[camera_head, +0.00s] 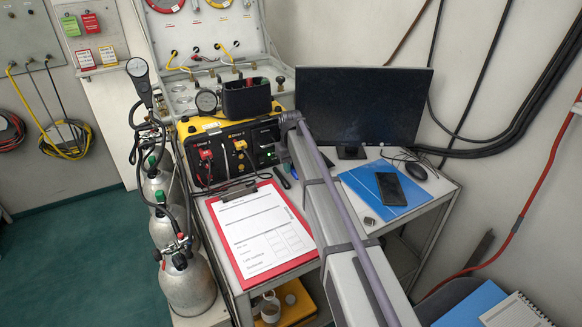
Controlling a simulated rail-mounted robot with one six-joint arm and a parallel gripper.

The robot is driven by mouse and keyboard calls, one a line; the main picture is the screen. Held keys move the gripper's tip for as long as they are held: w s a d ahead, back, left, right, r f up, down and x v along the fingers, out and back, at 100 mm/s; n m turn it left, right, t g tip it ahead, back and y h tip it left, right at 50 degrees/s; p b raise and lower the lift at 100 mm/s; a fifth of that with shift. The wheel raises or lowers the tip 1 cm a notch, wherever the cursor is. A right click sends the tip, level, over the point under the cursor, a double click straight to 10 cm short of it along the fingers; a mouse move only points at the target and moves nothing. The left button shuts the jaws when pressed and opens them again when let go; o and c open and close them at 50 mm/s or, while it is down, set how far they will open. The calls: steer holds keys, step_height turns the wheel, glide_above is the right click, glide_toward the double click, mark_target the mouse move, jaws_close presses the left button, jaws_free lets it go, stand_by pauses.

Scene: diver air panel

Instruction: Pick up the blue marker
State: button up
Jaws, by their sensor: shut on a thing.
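The blue marker (282,178) shows as a small dark blue stick, tilted, just right of the clipboard's top edge. My arm reaches up from the lower right and bends down at its far end beside the yellow-and-black panel. My gripper (283,157) is small and dark at that end, directly above the marker. It is shut on the marker, though the fingertips are hard to make out. I cannot tell whether the marker still touches the desk.
A red clipboard (225,226) with a white form lies left of my arm. To its right are a monitor (362,105), a blue folder (366,186) with a black phone (391,188), and a mouse (416,171). The air panel (213,127) stands behind; gas cylinders (188,287) stand left.

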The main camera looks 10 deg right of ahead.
step_height(320, 180, up, 26)
steer(key=p, duration=2.4)
steer(key=shift+f, duration=0.15)
steer(key=shift+o, duration=1.2)
steer(key=shift+c, duration=1.4)
